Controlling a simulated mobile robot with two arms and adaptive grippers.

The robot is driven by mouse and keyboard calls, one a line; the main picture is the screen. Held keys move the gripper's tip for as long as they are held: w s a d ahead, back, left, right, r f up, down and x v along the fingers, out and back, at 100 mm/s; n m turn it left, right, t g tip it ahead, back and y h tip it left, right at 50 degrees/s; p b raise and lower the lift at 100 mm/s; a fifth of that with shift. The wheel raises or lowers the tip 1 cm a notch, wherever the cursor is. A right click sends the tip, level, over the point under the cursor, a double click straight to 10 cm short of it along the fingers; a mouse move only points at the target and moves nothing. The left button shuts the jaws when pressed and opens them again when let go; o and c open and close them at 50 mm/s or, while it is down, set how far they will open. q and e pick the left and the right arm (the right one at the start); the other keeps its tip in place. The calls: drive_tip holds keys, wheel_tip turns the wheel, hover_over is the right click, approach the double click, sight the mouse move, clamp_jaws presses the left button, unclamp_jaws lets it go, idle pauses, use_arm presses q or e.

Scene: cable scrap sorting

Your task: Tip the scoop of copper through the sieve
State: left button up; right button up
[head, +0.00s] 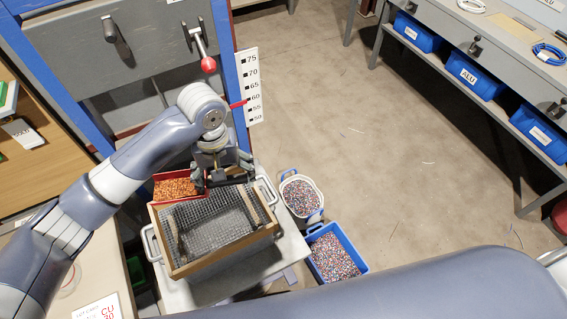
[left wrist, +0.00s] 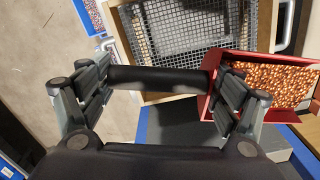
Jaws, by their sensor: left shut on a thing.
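My left gripper (head: 222,178) is shut on the black handle (left wrist: 158,79) of a red scoop (head: 172,174). The scoop also shows in the left wrist view (left wrist: 226,58), with its red wall near one fingertip. It holds a bed of copper granules (head: 175,188), which also show in the left wrist view (left wrist: 280,80). The scoop is at the far left edge of the sieve (head: 225,258), a wooden frame with grey wire mesh (head: 211,218). The mesh looks bare of copper. The sieve also shows in the left wrist view (left wrist: 180,30). My right gripper is out of view.
The sieve stands on a pale cart top (head: 285,262). A white tub (head: 300,178) and a blue crate (head: 324,230) with mixed granules stand right of it. A height scale (head: 251,85) and a red-knobbed lever (head: 208,64) are behind. Open floor lies right.

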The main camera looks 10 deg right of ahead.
use_arm(q)
drive_tip(key=s+d+f+m+h+p, duration=0.1)
drive_tip(key=d+h+p, duration=0.3)
drive_tip(key=d+p, duration=0.4)
drive_tip(key=shift+s+d+f+g+h, duration=0.3)
drive_tip(key=shift+s+d, duration=0.4)
drive_tip(key=shift+d, duration=0.45)
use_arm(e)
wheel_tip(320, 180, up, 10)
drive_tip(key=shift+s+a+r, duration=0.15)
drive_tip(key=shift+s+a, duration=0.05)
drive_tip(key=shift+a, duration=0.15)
